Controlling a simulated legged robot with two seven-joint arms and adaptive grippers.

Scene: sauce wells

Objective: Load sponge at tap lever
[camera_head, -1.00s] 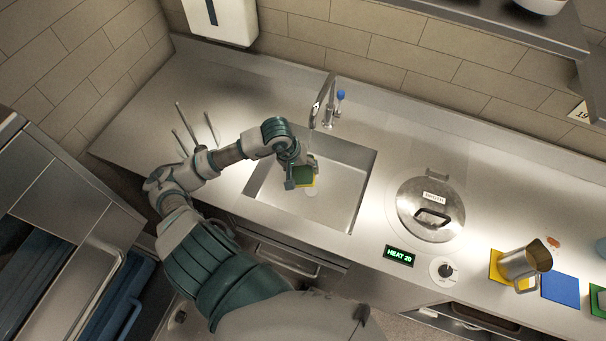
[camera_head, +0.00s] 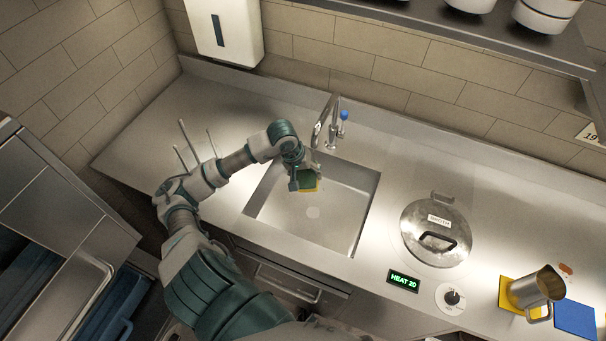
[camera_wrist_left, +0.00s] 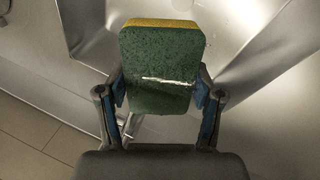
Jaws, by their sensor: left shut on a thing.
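My left gripper (camera_head: 301,176) is shut on a sponge (camera_head: 309,182) with a green face and a yellow edge. It holds the sponge over the far left part of the sink (camera_head: 345,205), below the tap (camera_head: 318,130). In the left wrist view the sponge (camera_wrist_left: 160,65) stands between the two fingers (camera_wrist_left: 160,97), with a pale streak across its green face. The tap lever has a blue tip (camera_head: 344,115) and is to the right of the spout. My right gripper is not in view.
A lidded round pot (camera_head: 436,232) is set in the counter right of the sink. A metal jug (camera_head: 540,287) stands on a yellow mat (camera_head: 506,294), beside a blue mat (camera_head: 574,318). Thin upright rods (camera_head: 188,143) are behind my left arm. A dispenser (camera_head: 225,35) hangs on the wall.

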